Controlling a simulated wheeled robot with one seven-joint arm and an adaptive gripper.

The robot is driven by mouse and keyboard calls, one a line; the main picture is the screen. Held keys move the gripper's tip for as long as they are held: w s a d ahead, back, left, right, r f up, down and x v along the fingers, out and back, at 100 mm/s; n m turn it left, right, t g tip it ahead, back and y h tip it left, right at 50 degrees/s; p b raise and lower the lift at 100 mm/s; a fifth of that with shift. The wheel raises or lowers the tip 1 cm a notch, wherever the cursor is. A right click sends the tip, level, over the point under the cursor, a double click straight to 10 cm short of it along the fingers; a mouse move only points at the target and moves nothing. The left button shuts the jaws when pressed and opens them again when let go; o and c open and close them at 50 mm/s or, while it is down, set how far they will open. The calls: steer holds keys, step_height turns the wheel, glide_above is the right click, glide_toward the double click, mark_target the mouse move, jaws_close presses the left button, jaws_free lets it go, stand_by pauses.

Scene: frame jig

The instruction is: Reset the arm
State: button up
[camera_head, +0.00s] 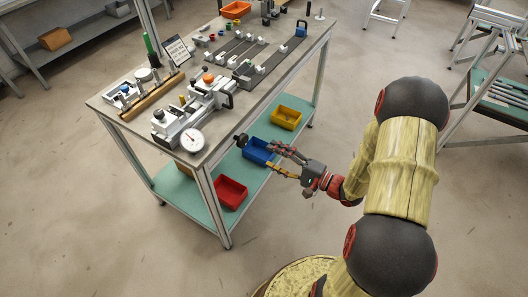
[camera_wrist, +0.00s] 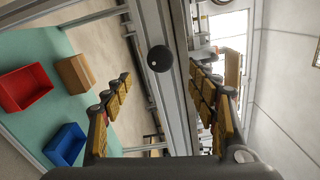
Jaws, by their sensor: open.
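My gripper (camera_head: 284,162) is open and empty in the head view. It is off the near right side of the workbench, below the level of the tabletop (camera_head: 222,150). My arm reaches in from the right. In the wrist view, the fingers of my gripper (camera_wrist: 165,105) are spread apart with nothing between them. A round black knob (camera_wrist: 160,59) shows beyond the fingers, in front of the bench's edge. The same black knob (camera_head: 241,141) shows in the head view left of the fingertips.
The bench's lower shelf holds a red bin (camera_head: 230,192), a blue bin (camera_head: 259,151) and a yellow bin (camera_head: 287,117). A jig with a dial gauge (camera_head: 191,140) stands on the tabletop near its front corner. Another stand (camera_head: 500,95) is at the right. Open floor lies around my arm.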

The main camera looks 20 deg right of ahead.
steer(key=shift+s+d, duration=0.35)
steer(key=shift+s, duration=0.15)
stand_by(0.3)
